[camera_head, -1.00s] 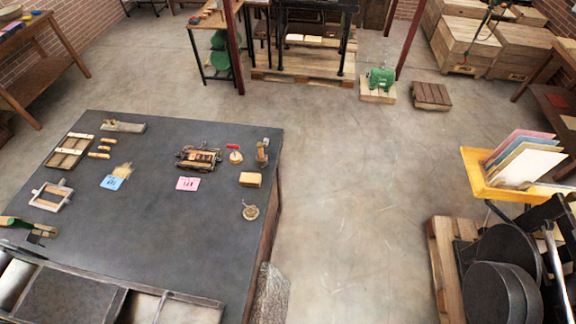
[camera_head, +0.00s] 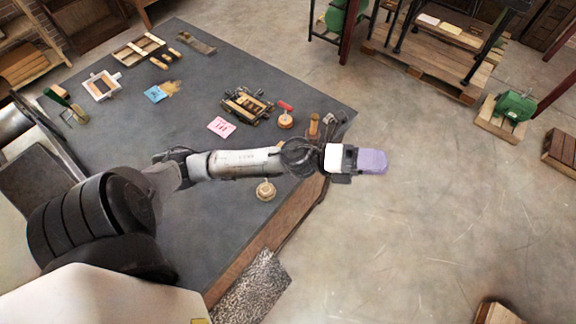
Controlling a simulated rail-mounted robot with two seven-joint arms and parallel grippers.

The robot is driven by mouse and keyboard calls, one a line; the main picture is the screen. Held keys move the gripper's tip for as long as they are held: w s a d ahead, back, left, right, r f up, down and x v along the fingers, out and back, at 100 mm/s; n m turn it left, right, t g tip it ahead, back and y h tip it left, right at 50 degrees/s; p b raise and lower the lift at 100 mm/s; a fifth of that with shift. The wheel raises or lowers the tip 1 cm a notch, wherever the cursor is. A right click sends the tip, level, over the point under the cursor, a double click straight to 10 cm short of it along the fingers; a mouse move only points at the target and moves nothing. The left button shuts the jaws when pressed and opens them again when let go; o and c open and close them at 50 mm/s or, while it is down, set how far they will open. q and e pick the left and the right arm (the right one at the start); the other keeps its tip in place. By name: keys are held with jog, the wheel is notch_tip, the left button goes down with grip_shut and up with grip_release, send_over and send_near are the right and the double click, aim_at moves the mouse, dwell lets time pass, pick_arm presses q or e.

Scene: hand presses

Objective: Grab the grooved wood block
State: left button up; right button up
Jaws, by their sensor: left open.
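My left gripper (camera_head: 384,161), with a purple end, is open. Its arm comes in from the left across the dark table (camera_head: 215,185), and the gripper reaches past the table's right edge, appearing over bare floor. No grooved wood block can be made out now. A small wooden block seen earlier near the right edge of the table is hidden behind my left arm; whether it is grooved cannot be told. My right gripper is not in view.
Near my arm are a red-handled round tool (camera_head: 285,116), an upright wooden-handled tool (camera_head: 313,126), a small metal press frame (camera_head: 247,105), a pink card (camera_head: 221,127) and a round brass piece (camera_head: 265,190). Open floor lies right of the table.

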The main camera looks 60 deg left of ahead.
pick_arm(q)
jog(key=a+f+m+g+y+b, duration=0.2)
jog(key=a+f+m+g+b, duration=0.1)
jog(key=f+m+g+b, duration=0.35)
jog(key=a+f+m+g+y+b, duration=0.1)
jog(key=a+f+m+g+b, duration=0.3)
jog(key=f+m, duration=0.45)
jog(key=s+a+f+m+g+y+b, duration=0.15)
jog(key=a+y+b, duration=0.35)
jog(key=a, duration=0.6)
jog(key=s+a+f+g+y+b, duration=0.25)
jog(key=a+y, duration=0.45)
jog(key=a, duration=0.4)
jog(key=shift+g, duration=0.35)
jog(key=f, duration=0.2)
jog(key=f+b, duration=0.1)
jog(key=f, duration=0.3)
jog(key=shift+w+a+f+b, duration=0.15)
jog(key=shift+a+f+b, duration=0.15)
jog(key=shift+a+f, duration=0.1)
jog(key=shift+f+b, duration=0.75)
jog(key=shift+f, duration=2.45)
jog(key=c, duration=1.1)
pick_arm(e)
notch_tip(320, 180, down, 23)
